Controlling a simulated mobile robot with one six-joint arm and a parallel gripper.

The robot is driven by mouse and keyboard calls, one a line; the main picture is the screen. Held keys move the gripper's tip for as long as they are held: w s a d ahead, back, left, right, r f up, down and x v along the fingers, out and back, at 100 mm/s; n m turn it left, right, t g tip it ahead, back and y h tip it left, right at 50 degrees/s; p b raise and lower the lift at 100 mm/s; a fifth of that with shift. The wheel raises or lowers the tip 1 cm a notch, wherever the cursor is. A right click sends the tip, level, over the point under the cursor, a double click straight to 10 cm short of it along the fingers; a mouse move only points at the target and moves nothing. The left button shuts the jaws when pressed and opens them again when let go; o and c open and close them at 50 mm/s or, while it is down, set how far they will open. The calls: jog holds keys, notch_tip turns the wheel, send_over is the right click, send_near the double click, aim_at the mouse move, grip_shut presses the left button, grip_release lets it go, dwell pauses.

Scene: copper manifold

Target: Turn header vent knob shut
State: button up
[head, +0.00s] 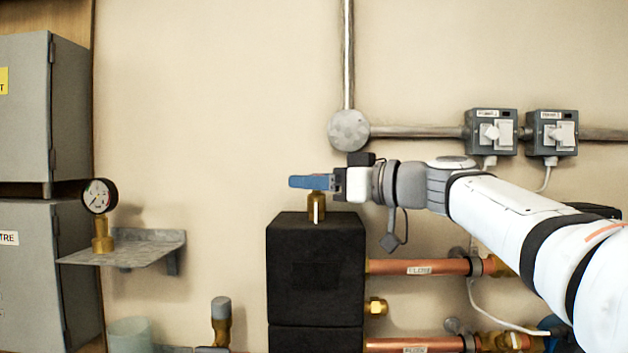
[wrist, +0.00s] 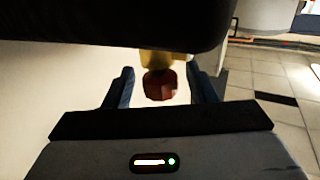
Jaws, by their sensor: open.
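The header vent is a small brass fitting (head: 317,207) standing upright on top of the black block (head: 315,265) in the head view. Its knob (wrist: 160,86) shows dark red in the wrist view, with brass (wrist: 154,58) beside it. My gripper (head: 310,182) reaches in level from the right, its blue fingers at the top of the fitting. In the head view the near finger hides the knob. In the wrist view my gripper (wrist: 159,78) is open, with one blue finger on each side of the knob and a gap showing on both sides.
Copper pipes (head: 425,267) run right from the block. A pressure gauge (head: 99,197) stands by a wall shelf (head: 140,250) at left, next to grey cabinets (head: 25,110). Switch boxes (head: 490,132) and conduit (head: 415,132) are on the wall above my arm. The wall left of the vent is clear.

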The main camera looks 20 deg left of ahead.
jog(key=shift+c, duration=0.2)
jog(key=c, duration=0.9)
